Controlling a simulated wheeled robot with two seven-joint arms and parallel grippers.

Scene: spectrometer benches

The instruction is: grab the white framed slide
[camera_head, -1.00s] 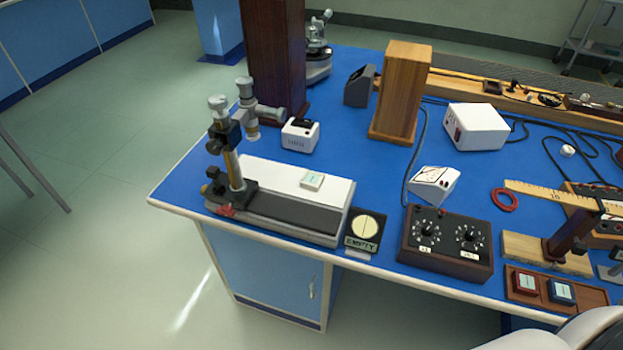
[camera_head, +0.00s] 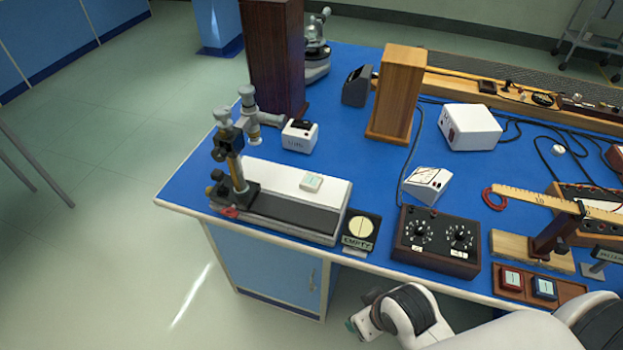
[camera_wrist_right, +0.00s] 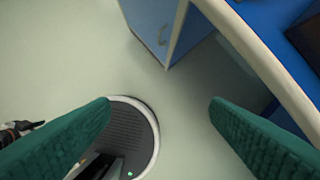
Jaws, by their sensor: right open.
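The white framed slide (camera_head: 312,182), a small pale square, lies on the white top of the microscope-like instrument's long base (camera_head: 330,197) at the bench's left end. My right gripper (camera_head: 353,325) shows at the bottom of the head view, in front of the bench edge and well below the slide. The slide is not in the wrist view. My left gripper is not in view.
An "EMPTY" holder (camera_head: 360,229) stands right of the instrument base, beside a dark box with two dials (camera_head: 437,242). A wooden tray with red- and blue-framed slides (camera_head: 530,286) sits at the front edge.

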